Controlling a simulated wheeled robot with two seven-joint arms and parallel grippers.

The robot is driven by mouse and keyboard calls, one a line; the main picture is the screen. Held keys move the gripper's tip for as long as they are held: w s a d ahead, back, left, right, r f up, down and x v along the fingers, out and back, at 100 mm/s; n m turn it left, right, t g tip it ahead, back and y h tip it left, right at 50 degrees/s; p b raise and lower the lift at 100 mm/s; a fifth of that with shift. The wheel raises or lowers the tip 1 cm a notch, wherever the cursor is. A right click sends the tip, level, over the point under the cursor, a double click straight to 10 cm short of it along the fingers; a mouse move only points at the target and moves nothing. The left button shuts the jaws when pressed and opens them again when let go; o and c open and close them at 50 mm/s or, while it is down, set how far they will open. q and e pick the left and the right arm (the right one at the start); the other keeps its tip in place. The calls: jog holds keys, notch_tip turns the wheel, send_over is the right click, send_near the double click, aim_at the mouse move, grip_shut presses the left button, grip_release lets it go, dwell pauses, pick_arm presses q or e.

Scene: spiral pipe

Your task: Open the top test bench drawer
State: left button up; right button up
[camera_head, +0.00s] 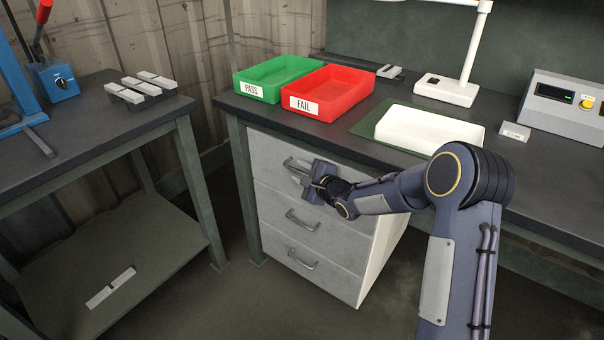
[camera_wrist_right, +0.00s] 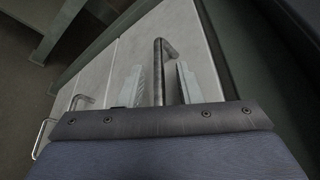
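The top test bench drawer (camera_head: 268,153) is the uppermost of three grey drawers under the bench, and its front looks flush with the others. Its metal handle (camera_head: 290,163) is partly covered by my right gripper (camera_head: 305,174). In the right wrist view the handle (camera_wrist_right: 158,72) runs between the two fingers of the right gripper (camera_wrist_right: 164,83). My left gripper is not in view.
Two lower drawers with handles (camera_head: 303,220) sit below. On the bench (camera_head: 235,101) stand a green PASS bin (camera_head: 270,88), a red FAIL bin (camera_head: 340,102), a white tray (camera_head: 405,128) and a lamp (camera_head: 447,91). A side table (camera_head: 75,130) stands left; floor before the drawers is clear.

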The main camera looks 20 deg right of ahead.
grip_shut()
